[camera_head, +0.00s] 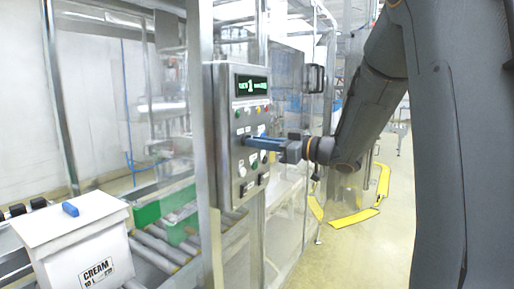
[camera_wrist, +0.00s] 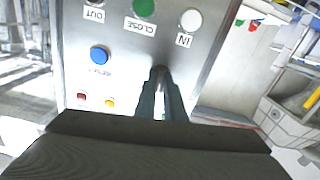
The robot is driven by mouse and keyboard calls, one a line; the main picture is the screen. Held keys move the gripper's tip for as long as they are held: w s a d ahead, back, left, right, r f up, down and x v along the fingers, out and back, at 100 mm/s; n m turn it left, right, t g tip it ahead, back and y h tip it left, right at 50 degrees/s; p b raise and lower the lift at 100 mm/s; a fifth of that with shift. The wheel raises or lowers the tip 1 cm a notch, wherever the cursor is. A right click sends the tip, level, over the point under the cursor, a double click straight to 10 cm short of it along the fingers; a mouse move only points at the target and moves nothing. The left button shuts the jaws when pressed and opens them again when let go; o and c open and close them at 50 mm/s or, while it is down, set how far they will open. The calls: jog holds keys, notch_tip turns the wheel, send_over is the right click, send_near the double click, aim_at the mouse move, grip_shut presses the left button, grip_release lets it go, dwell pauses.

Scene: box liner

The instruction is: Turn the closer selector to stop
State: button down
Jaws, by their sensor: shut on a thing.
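The steel control panel (camera_head: 228,150) stands upright in the middle of the head view. My gripper (camera_head: 252,142) reaches it from the right, with its blue-grey fingers against the panel's front. In the wrist view my gripper (camera_wrist: 161,82) is shut on a dark selector knob (camera_wrist: 160,70) on the panel face. The fingers hide most of the knob, so its pointer and position marks cannot be read. Around it, upside down, are a green button (camera_wrist: 144,8) labelled CLOSE, a white button (camera_wrist: 190,20) labelled IN, and a blue button (camera_wrist: 99,55).
A lit green display (camera_head: 251,86) sits at the panel's top. A white box (camera_head: 75,240) labelled CREAM stands on a roller conveyor (camera_head: 160,246) at lower left, with a blue item (camera_head: 70,209) on top. Yellow floor guards (camera_head: 353,219) lie right of the machine.

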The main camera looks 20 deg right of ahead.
jog(key=shift+n+b, duration=1.35)
jog(key=shift+n, duration=0.85)
jog(key=c, duration=1.8)
grip_release()
jog(key=shift+c, duration=0.2)
jog(key=b+v, duration=0.2)
jog(key=v, duration=0.5)
jog(key=shift+s+d, duration=0.3)
jog(key=shift+d, duration=0.05)
